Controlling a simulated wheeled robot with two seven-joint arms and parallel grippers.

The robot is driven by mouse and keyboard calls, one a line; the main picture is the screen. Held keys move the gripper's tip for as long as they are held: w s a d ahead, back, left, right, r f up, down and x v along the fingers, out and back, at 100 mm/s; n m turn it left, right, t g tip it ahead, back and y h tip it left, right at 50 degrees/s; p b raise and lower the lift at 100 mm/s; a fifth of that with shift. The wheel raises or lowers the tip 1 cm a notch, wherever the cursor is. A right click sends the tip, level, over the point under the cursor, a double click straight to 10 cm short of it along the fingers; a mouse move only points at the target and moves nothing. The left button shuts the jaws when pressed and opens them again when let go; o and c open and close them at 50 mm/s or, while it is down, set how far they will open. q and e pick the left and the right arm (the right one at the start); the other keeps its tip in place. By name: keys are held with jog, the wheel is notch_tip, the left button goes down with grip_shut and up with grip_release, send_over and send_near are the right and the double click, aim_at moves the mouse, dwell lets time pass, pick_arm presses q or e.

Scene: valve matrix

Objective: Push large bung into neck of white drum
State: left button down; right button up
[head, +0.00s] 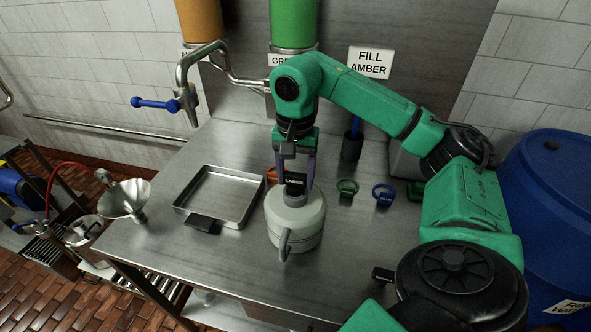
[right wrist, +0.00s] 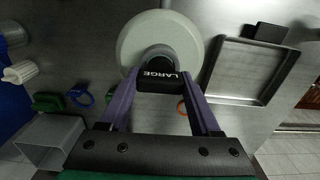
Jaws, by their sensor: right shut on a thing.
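The white drum (head: 296,224) is a squat pale container with a side handle, standing upright on the steel table. It also shows in the right wrist view (right wrist: 191,34). The large bung (head: 295,181) is black with a white "LARGE" label, readable in the right wrist view (right wrist: 160,78). My right gripper (head: 295,178) points down and is shut on the bung, one purple finger on each side. The bung is lined up over the drum's grey neck (head: 294,199), at or touching its top. I cannot tell how deep it sits. My left gripper is not in view.
A shallow steel tray (head: 238,221) lies left of the drum. A metal tap (head: 188,95) with a blue lever overhangs the back left. A blue barrel (head: 555,190) stands at far right.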

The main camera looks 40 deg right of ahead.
aim_at(295, 174)
jog(key=shift+f+b, duration=0.55)
jog(key=shift+f, duration=0.25)
jog(key=o, duration=1.4)
jog(key=shift+r, duration=0.1)
jog(key=shift+r, duration=0.35)
notch_tip(295, 174, up, 4)
jog(key=shift+r+p, duration=0.1)
jog(key=shift+p, duration=0.5)
notch_tip(295, 174, up, 10)
jog(key=p, duration=0.6)
jog(key=shift+f+p, duration=0.25)
jog(key=shift+p, duration=0.1)
